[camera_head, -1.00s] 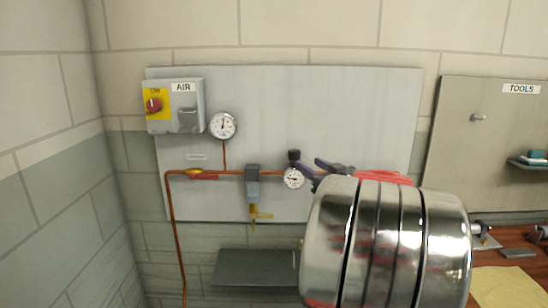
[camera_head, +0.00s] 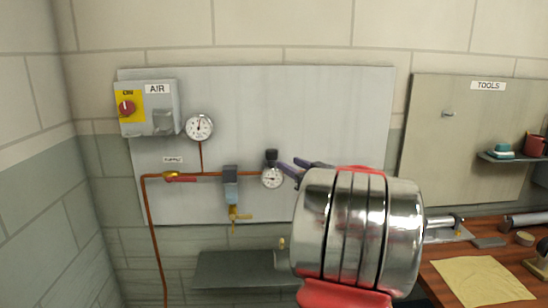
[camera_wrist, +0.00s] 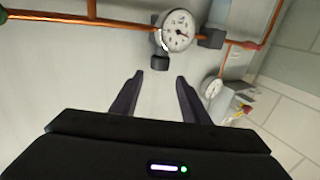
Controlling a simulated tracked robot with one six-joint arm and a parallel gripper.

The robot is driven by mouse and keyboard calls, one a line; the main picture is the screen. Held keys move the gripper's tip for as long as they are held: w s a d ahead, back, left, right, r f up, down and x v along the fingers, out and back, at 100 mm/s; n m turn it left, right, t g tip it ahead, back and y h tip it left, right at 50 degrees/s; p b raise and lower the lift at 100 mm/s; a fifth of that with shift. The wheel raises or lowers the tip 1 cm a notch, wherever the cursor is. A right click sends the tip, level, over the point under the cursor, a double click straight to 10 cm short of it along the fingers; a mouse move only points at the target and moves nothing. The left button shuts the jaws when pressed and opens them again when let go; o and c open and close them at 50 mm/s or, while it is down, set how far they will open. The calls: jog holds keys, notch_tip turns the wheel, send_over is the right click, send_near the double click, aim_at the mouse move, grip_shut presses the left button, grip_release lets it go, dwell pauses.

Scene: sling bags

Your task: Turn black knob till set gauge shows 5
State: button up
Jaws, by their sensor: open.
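The black knob (camera_head: 271,155) sits on top of the small round white set gauge (camera_head: 272,177) on the grey wall panel. In the wrist view the knob (camera_wrist: 160,62) is just beyond and between my open fingertips, below the set gauge (camera_wrist: 178,30). My gripper (camera_wrist: 157,88) is open and empty, apart from the knob. In the head view my gripper (camera_head: 300,164) points left at the knob from its right side. The set gauge's needle shows, but its scale is too small to read surely.
A larger supply gauge (camera_head: 199,127) is higher left, near the AIR switch box (camera_head: 148,108). A copper pipe (camera_head: 200,175) runs to a filter (camera_head: 231,186) left of the set gauge. A dark shelf (camera_head: 235,268) is below. A wooden bench (camera_head: 450,275) stands right.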

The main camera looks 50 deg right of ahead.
aim_at(275, 156)
jog(key=x, duration=1)
jog(key=shift+w, duration=0.1)
jog(key=shift+c, duration=0.2)
